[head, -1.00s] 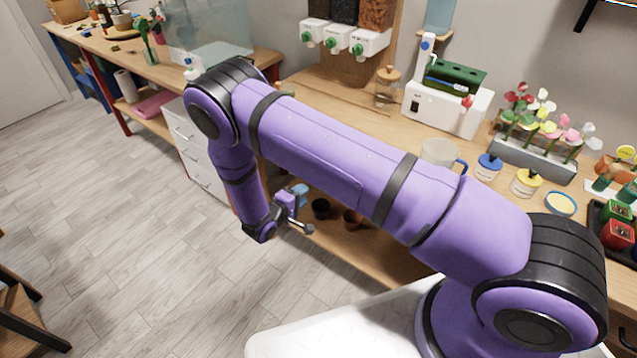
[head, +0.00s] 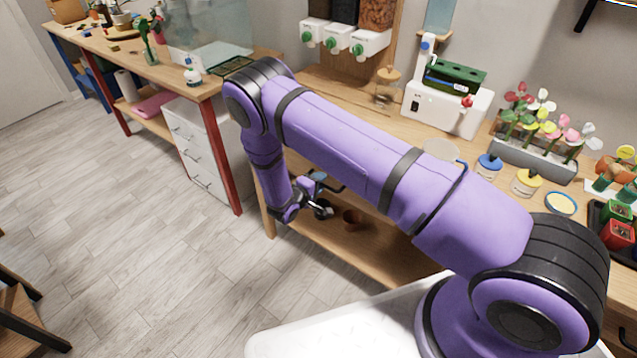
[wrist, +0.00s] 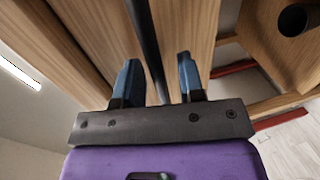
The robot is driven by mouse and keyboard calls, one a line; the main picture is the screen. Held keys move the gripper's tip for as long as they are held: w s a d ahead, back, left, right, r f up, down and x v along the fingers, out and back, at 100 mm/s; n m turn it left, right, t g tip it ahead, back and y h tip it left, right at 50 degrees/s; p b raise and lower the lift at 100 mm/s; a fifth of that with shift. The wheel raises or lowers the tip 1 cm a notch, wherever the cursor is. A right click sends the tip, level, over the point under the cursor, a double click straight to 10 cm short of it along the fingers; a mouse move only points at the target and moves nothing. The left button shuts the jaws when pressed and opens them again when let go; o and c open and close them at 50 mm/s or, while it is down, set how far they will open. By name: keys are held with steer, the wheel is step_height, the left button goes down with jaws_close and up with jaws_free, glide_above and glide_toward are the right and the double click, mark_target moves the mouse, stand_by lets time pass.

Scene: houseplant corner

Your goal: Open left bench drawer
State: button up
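In the wrist view, a wooden drawer front (wrist: 188,25) carries a long dark bar handle (wrist: 148,40). My gripper (wrist: 158,70) has its two blue fingers apart, one on each side of the bar. Gaps show between bar and fingers, so it is not clamped. In the head view, my gripper (head: 322,190) is low at the front of the wooden bench (head: 305,84), below its top. My arm hides most of the drawer front there, and whether the drawer is fully shut is hard to tell.
The bench's lower shelf (head: 375,253) holds a brown pot (head: 353,218); a dark pot (wrist: 294,18) shows in the wrist view. A white drawer cabinet (head: 205,150) and red table leg (head: 222,155) stand left. The floor (head: 130,230) in front is clear.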

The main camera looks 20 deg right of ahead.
jaws_close()
steer(key=shift+a, duration=0.1)
steer(key=f+v, duration=0.2)
steer(key=v, duration=1)
steer(key=f+v, duration=0.3)
steer(key=v, duration=1)
steer(key=shift+v, duration=0.8)
steer(key=shift+s+f, duration=0.1)
steer(key=shift+f, duration=0.15)
steer(key=shift+o, duration=0.4)
jaws_free()
steer(key=v, duration=1)
steer(key=shift+s+a, duration=0.2)
steer(key=shift+a, duration=0.15)
